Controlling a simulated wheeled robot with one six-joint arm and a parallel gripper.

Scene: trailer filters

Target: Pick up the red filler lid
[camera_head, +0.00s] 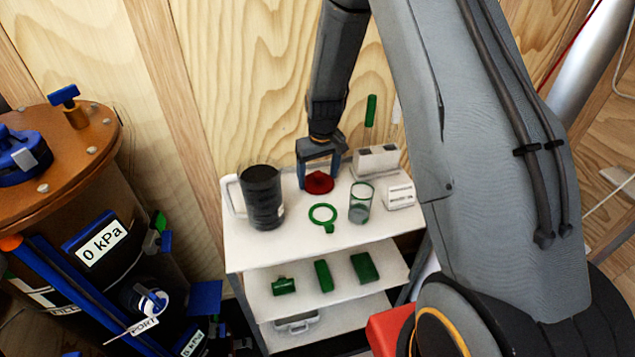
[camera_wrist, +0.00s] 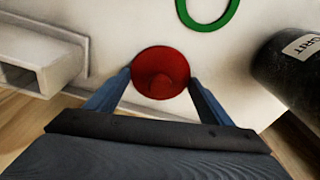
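The red filler lid (camera_head: 319,182) lies on the top shelf of a white cart (camera_head: 290,247), near its back edge. My gripper (camera_head: 319,174) is over the lid, pointing down. In the wrist view my gripper's two blue fingers (camera_wrist: 159,86) are apart, one on each side of the lid. I cannot tell whether the fingertips touch the lid's rim.
A dark grit jug (camera_head: 262,197) stands left of the lid. A green ring (camera_head: 322,213), a glass (camera_head: 361,203), a white box (camera_head: 399,196) and a grey-white block (camera_head: 376,160) are close by. A wooden wall stands behind. Lower shelves hold green parts (camera_head: 323,276).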

